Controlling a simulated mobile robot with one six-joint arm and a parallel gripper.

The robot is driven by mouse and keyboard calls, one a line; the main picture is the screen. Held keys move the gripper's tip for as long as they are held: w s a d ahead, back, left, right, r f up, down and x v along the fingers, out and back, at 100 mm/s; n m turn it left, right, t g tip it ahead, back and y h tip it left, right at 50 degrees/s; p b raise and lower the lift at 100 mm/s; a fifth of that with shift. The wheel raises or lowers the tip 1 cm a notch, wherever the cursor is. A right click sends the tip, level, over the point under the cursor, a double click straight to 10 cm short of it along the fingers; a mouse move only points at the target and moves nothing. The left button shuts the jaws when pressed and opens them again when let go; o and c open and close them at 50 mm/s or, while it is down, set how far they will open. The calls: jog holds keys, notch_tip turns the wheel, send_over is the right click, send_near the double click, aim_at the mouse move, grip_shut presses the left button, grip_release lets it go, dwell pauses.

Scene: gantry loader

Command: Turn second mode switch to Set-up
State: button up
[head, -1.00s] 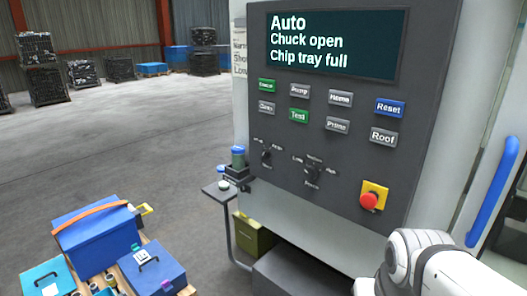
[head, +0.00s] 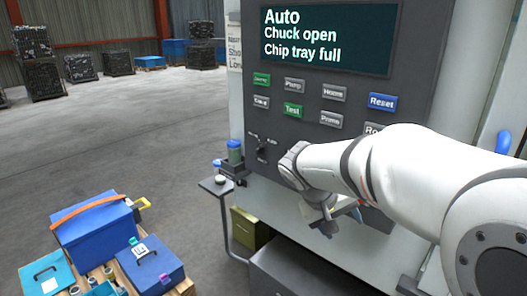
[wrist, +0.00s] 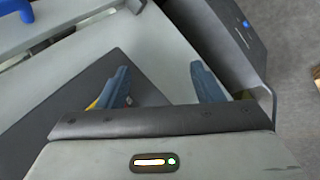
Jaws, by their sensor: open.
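On the dark control panel (head: 345,105), one small black rotary switch (head: 262,147) shows left of my arm, with labels too small to read. The area to its right, where a second rotary switch showed earlier, is now hidden behind my arm. The panel's display (head: 330,38) reads "Auto", "Chuck open", "Chip tray full". My gripper (head: 342,222) hangs low in front of the panel. In the wrist view my gripper (wrist: 162,85) is open with nothing between its blue fingers. No rotary switch can be made out there.
Push buttons, among them Reset (head: 382,102) and Test (head: 292,110), sit above the switches. A small side shelf (head: 216,186) with a blue-lidded jar (head: 234,151) stands left of the panel. Blue boxes (head: 95,235) stand on a pallet at lower left.

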jog(key=w+a+r+t+h, duration=0.1)
jog(key=w+a, duration=0.1)
jog(key=w, duration=0.3)
jog(key=w+a+t+h, duration=0.1)
jog(key=w+a+h, duration=0.1)
jog(key=w+a, duration=0.15)
jog(key=n+t+h, duration=0.2)
jog(key=n+t, duration=0.1)
jog(key=t, duration=0.6)
send_near(260, 150)
jog(key=shift+t, duration=0.3)
jog(key=p+x, duration=0.1)
jog(key=x, duration=0.1)
jog(key=p+x, duration=0.1)
jog(key=x, duration=0.2)
jog(key=a+p+x, duration=0.1)
jog(key=x, duration=0.2)
jog(key=shift+w+f, duration=0.35)
